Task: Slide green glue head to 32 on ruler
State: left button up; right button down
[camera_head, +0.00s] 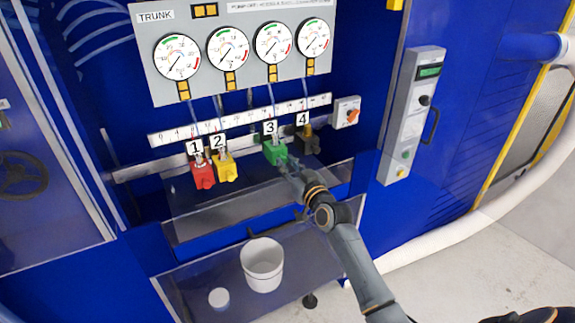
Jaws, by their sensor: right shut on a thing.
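The green glue head (275,152), under the label 3, sits on the rail below the white ruler (240,120). My right gripper (286,163) reaches up from the lower right and is shut on the green head, covering its lower right part. The ruler's numbers are too small to read surely at the head's position. My left gripper is not in view.
A red head (203,175) and a yellow head (225,168) stand left of the green one. A dark head (308,143), under label 4, stands close on its right. A white bucket (262,265) stands on the lower shelf.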

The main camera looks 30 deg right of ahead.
jog(key=shift+d+f+b, duration=0.1)
jog(key=shift+d+b, duration=0.45)
jog(key=shift+d, duration=0.7)
jog(key=c, duration=1.2)
grip_release()
jog(key=s, duration=1.2)
jog(key=shift+d, duration=0.15)
